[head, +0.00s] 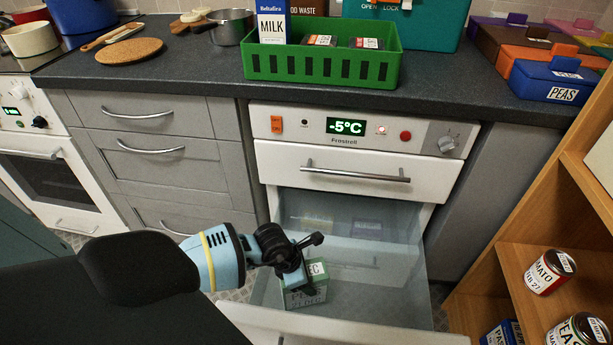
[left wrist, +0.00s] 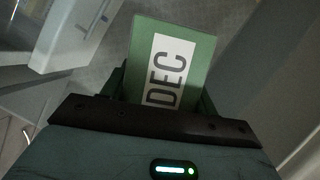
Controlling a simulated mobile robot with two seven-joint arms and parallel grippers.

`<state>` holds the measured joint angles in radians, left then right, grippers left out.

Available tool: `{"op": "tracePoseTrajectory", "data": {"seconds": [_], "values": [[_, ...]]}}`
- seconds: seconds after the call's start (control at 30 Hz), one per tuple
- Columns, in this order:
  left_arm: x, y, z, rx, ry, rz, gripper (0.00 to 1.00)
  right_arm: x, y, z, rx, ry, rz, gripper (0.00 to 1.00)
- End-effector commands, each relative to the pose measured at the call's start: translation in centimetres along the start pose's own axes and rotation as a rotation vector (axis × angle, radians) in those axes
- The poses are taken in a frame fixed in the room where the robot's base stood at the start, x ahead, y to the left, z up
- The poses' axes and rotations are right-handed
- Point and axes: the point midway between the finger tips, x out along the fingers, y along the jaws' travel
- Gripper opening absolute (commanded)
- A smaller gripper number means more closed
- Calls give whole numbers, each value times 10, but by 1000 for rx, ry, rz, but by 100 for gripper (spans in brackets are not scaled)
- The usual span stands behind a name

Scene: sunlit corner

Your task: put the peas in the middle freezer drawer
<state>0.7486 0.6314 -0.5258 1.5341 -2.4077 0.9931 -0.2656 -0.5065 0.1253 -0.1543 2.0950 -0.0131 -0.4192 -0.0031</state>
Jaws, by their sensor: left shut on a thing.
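The freezer's top drawer (head: 340,183) is shut, and the drawer below it, with a pale front panel (head: 345,332), is pulled out. My left gripper (head: 300,268) is shut on a green box (head: 307,292), inside or just above the open drawer's front left part. In the left wrist view the green box (left wrist: 172,65) shows a white label reading DEC; whether it says peas I cannot read. Whether its base touches the drawer floor is unclear. A blue container (head: 553,82) labelled PEAS sits on the counter at right. My right gripper is out of view.
Blurred labelled items lie at the open drawer's back. A green basket (head: 320,68) stands on the counter above the freezer. A wooden shelf (head: 520,265) with tins (head: 550,271) stands close on the right. The drawer's right part is clear.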

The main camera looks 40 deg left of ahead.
Motion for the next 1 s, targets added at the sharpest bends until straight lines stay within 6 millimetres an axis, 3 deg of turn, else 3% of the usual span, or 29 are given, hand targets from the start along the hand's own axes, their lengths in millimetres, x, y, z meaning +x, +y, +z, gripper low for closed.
{"op": "tracePoseTrajectory", "data": {"seconds": [0.23,0.63,0.67,0.83,1.0], "values": [[29,0,-12,-2,0,-1,20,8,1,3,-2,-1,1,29],[33,0,-13,0,-2,0,20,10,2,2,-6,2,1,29],[34,0,-14,0,1,-1,60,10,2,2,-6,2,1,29],[33,0,-14,0,1,-1,81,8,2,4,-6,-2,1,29],[33,0,-14,0,1,-1,81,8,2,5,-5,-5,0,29]]}}
